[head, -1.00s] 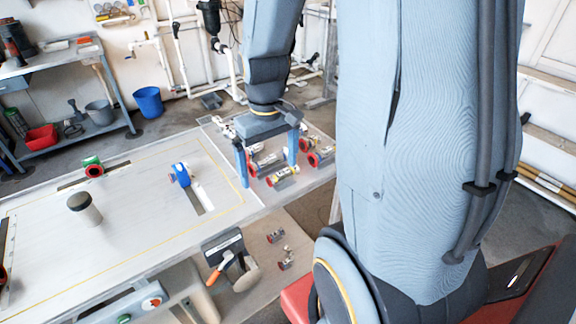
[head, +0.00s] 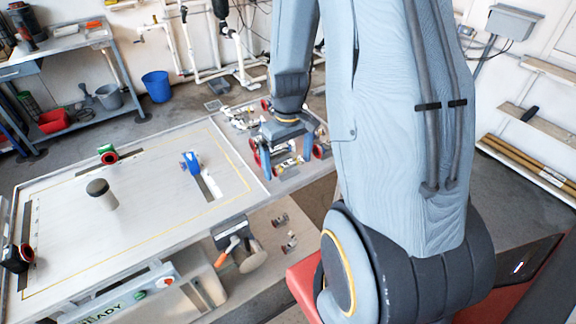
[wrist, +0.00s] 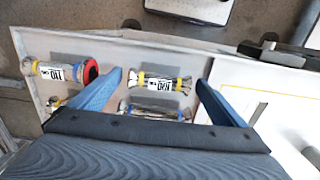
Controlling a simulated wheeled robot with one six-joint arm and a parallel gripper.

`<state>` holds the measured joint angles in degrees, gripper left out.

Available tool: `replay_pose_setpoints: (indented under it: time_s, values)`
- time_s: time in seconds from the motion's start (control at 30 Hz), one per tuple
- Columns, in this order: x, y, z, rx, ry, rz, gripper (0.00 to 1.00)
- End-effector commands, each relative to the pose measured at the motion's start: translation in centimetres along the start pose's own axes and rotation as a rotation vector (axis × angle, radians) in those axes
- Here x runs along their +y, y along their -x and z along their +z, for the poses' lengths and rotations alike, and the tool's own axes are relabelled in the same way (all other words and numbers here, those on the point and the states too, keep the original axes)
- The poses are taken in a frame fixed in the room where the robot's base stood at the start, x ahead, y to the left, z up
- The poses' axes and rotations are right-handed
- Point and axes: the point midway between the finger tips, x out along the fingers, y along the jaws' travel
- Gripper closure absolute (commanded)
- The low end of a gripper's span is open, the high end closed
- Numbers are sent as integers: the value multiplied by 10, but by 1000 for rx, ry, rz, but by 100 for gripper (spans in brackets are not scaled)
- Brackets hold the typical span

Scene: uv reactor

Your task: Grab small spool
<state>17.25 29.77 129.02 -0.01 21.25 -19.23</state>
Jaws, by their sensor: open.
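My gripper (head: 287,174) is open over the side panel (head: 318,177) at the right end of the white table, fingers pointing down. In the wrist view, a spool with yellow bands and a white label (wrist: 160,83) lies between the two blue fingers, beyond their tips in the picture. I cannot tell how far below them it is. Another spool with a red ring (wrist: 46,69) lies to the left, outside the fingers. A further banded spool (wrist: 150,111) lies nearer, partly hidden by my gripper. Two small spools (head: 281,219) (head: 291,241) rest on the lower shelf.
The white table (head: 150,220) carries a dark-capped cylinder (head: 101,193), a blue part (head: 191,162) and a green-and-red fitting (head: 108,154). A clamp with an orange handle (head: 228,247) sits on the lower shelf. A blue bucket (head: 157,87) stands on the floor behind.

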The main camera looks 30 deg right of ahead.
Motion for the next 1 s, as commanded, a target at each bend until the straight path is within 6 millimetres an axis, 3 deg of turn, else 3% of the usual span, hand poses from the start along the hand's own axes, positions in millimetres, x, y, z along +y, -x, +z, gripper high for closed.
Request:
replay_pose_setpoints:
  time_s: [0.37,0.6,0.67,1.0]
  values:
    - [0,-7,0,1,0,0,6]
    - [0,-7,0,1,0,0,47]
    - [0,-7,0,1,0,0,55]
    - [0,-3,-1,2,0,1,55]
